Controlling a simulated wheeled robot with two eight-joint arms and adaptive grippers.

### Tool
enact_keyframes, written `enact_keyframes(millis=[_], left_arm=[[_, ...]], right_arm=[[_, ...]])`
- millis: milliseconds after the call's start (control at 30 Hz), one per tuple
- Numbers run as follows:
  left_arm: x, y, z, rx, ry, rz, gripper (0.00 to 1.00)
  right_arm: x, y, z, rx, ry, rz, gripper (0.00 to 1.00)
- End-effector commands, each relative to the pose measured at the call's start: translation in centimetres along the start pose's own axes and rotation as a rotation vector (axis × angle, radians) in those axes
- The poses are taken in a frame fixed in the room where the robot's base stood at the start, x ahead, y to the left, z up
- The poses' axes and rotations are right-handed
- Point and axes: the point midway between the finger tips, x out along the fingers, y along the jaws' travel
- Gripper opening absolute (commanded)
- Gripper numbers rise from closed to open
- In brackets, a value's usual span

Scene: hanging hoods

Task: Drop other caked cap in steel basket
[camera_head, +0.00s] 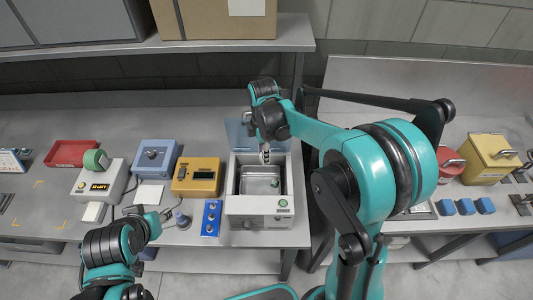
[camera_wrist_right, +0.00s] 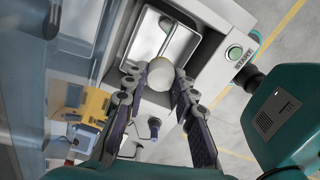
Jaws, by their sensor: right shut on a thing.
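The steel basket (camera_head: 260,172) sits inside the open grey-white bath unit, and its shiny floor and rim also show in the wrist view (camera_wrist_right: 150,45). My right gripper (camera_head: 265,157) points down over the back part of the basket. In the wrist view its fingers (camera_wrist_right: 160,82) are closed on a round, pale cap (camera_wrist_right: 160,72), held over the basket's edge region. How high it is above the basket is hard to tell. A small green-marked item (camera_head: 275,183) shows inside the basket. My left gripper (camera_head: 155,212) is low at the left, near the bench's front edge; its jaws are too small to read.
The bath unit (camera_head: 246,206) has a raised bluish lid behind it. A blue strip with knobs (camera_head: 211,218), a yellow box (camera_head: 197,177), a blue device (camera_head: 154,156) and a red tray (camera_head: 71,152) stand to its left. A shelf with a cardboard box (camera_head: 205,20) is above.

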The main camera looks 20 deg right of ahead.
Motion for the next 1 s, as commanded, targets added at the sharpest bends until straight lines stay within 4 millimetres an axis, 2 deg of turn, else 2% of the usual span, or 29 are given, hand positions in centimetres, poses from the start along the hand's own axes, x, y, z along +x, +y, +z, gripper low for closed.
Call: enact_keyframes(millis=[100,300,633,667,733,1000], left_arm=[[1.2,0.0,0.9,0.0,0.0,0.0,0.4],[2.4,0.0,1.7,0.0,0.0,0.0,0.4],[2.5,0.0,1.7,0.0,0.0,0.0,0.4],[2.5,0.0,1.7,0.0,0.0,0.0,0.4],[2.5,0.0,1.7,0.0,0.0,0.0,0.4],[2.5,0.0,1.7,0.0,0.0,0.0,0.4]], right_arm=[[1.9,0.0,0.0,0.0,0.0,0.0,0.13],[4.0,0.0,0.0,0.0,0.0,0.0,0.13],[4.3,0.0,0.0,0.0,0.0,0.0,0.13],[4.3,0.0,0.0,0.0,0.0,0.0,0.32],[4.3,0.0,0.0,0.0,0.0,0.0,0.5],[4.3,0.0,0.0,0.0,0.0,0.0,0.51]])
